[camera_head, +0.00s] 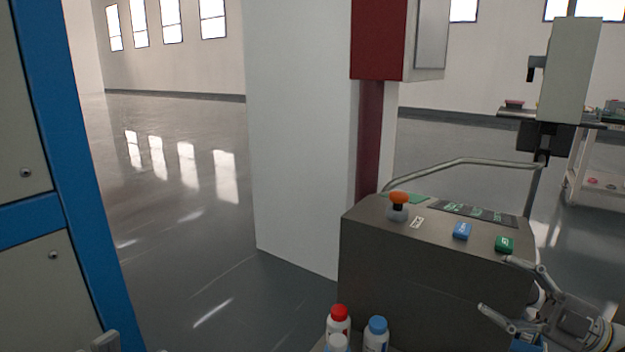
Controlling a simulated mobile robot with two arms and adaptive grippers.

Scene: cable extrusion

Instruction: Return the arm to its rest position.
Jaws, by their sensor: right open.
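My right gripper (497,286) is at the lower right, in front of the grey control console (430,265). Its two fingers are spread apart and point left, with nothing between them. The upper fingertip appears close to the green button (504,244) on the console top; I cannot tell whether it touches. A blue button (462,231) and an orange-topped knob (398,200) are further left on the console. A small grey part at the bottom left edge (104,342) looks like the tip of my left gripper; the rest is out of frame.
Bottles with a red cap (339,318) and a blue cap (376,335) stand below the console's left front, beside a white-capped one. A blue-framed cabinet (85,200) is at left, a white pillar (300,130) behind. Open floor (190,230) lies between them.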

